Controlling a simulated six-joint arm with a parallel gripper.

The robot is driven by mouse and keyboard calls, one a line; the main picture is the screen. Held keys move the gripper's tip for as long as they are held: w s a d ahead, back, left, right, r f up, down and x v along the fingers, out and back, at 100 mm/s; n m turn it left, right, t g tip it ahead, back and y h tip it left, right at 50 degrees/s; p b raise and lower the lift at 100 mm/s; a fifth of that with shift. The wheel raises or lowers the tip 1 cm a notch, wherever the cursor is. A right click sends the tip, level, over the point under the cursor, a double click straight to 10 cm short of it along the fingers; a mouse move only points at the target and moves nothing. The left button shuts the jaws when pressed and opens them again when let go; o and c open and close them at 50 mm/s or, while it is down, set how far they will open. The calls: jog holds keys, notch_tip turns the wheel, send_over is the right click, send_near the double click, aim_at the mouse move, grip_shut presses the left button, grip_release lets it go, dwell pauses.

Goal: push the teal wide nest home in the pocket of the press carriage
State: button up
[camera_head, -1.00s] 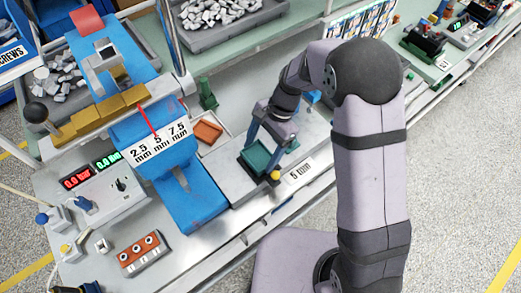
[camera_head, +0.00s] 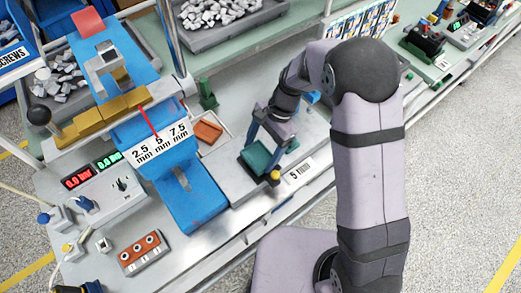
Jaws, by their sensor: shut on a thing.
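The teal wide nest (camera_head: 258,159) is a shallow tray between the fingers of my gripper (camera_head: 266,151), right of centre. My gripper points down and is shut on the nest, one finger at its far left side and one at its right. The nest is at the grey press carriage (camera_head: 238,186), near the yellow knob (camera_head: 275,176) at the front edge. The pocket is hidden under the nest and fingers, so I cannot tell how deep the nest sits.
The blue press (camera_head: 188,197) with its scale stands to the left. An orange tray (camera_head: 207,132) and a green post (camera_head: 207,96) are behind the carriage. A "5 mm" label (camera_head: 299,172) is to the right. A control box (camera_head: 104,183) is at the left.

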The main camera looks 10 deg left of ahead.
jog(key=shift+f+b, duration=0.5)
jog(key=shift+f, duration=0.25)
dwell(0.3)
jog(key=shift+r+p, duration=0.3)
jog(key=shift+p, duration=0.05)
jog(key=shift+r, duration=0.2)
jog(key=shift+p, duration=0.8)
dwell(1.6)
jog(key=shift+f+b, duration=0.3)
jog(key=shift+f, duration=0.2)
dwell(0.3)
jog(key=shift+r, duration=0.25)
jog(key=shift+r+p, duration=0.25)
jog(key=shift+p, duration=0.3)
jog(key=shift+a+p, duration=0.1)
jog(key=shift+p, duration=0.3)
dwell(2.0)
